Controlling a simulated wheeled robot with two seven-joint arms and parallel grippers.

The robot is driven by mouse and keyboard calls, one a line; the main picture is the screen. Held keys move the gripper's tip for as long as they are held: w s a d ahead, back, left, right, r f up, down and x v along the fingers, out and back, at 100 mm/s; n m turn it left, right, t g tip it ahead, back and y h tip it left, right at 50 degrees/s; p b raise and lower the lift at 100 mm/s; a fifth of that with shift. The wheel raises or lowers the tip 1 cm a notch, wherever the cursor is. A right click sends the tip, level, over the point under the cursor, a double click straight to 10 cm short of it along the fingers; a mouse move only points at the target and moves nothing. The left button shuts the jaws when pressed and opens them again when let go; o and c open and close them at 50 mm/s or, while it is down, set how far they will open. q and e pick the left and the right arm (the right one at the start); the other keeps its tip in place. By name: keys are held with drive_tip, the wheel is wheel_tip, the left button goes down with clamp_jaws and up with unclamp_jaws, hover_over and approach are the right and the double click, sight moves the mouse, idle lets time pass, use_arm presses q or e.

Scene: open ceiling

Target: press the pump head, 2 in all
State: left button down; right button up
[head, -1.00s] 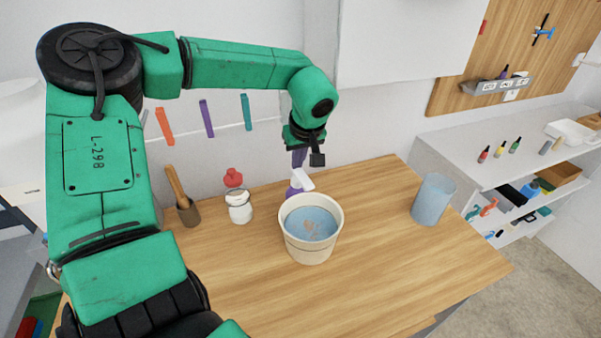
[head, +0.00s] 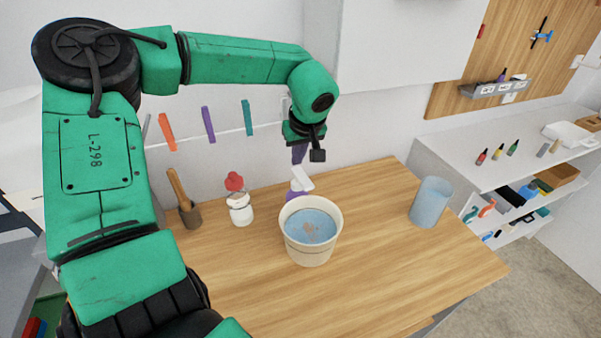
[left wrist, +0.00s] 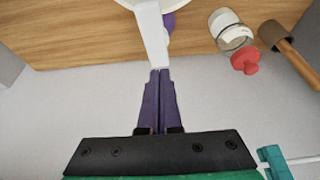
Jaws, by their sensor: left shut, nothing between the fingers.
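A purple bottle (head: 293,191) with a white pump head (head: 303,179) stands on the wooden bench, partly hidden behind the cream bucket. My left gripper (head: 298,163) is shut and empty, its purple fingers pointing down just above the white head. In the left wrist view the closed fingertips (left wrist: 159,72) meet the end of the long white head (left wrist: 151,35) in the picture. The purple bottle (left wrist: 169,22) shows beside that head. I cannot tell whether the fingers touch it. My right gripper is not in view.
The cream bucket (head: 311,252) with blue contents stands in front of the bottle. A blue cylinder (head: 431,202) stands right. The front bench is clear.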

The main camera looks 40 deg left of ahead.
sight(297, 169)
use_arm(q)
drive_tip(key=shift+f+b, duration=1.3)
drive_tip(key=shift+f, duration=0.4)
drive_tip(key=shift+r, duration=0.2)
drive_tip(key=shift+r+p, duration=1.2)
drive_tip(key=shift+r, duration=0.3)
drive_tip(key=shift+r, duration=0.1)
wheel_tip(297, 169, up, 5)
drive_tip(key=p, duration=0.4)
